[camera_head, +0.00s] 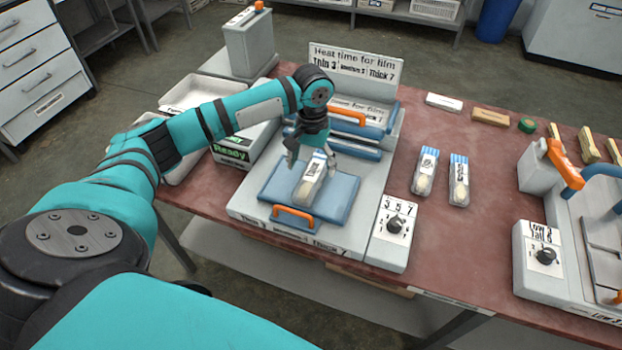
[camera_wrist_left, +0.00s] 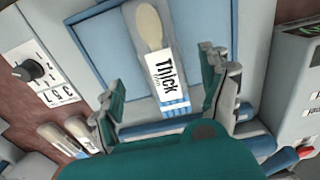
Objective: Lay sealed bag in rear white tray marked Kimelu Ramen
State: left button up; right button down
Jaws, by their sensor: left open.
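A clear bag (camera_head: 306,190) holding a wooden spoon lies on the blue plate (camera_head: 341,196) of the film press. In the left wrist view, the bag (camera_wrist_left: 153,40) shows a white label reading "Thick" and a blue striped end. My left gripper (camera_head: 311,157) is over the bag's labelled end, open, with a finger to each side. In the left wrist view, the gripper (camera_wrist_left: 160,88) has its fingers apart around the bag, not visibly touching it. A rear white tray (camera_head: 190,86) stands behind my arm at the left; its marking cannot be read. My right gripper is not in view.
A second pale tray (camera_head: 176,176), partly hidden by my arm, and a "Ready" box (camera_head: 231,155) stand left of the press. Two other bags (camera_head: 425,172) (camera_head: 459,181) lie to its right. The press's raised lid has an orange handle (camera_head: 347,116). A dial box (camera_head: 392,235) stands beside it.

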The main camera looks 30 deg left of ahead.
aim_at(311, 177)
pick_arm(q)
jog(key=f, duration=0.3)
jog(key=f+p, duration=0.1)
jog(key=f, duration=0.1)
jog(key=shift+s+f, duration=0.1)
jog(key=shift+s, duration=0.15)
jog(key=shift+c, duration=0.3)
jog(key=c, duration=1.1)
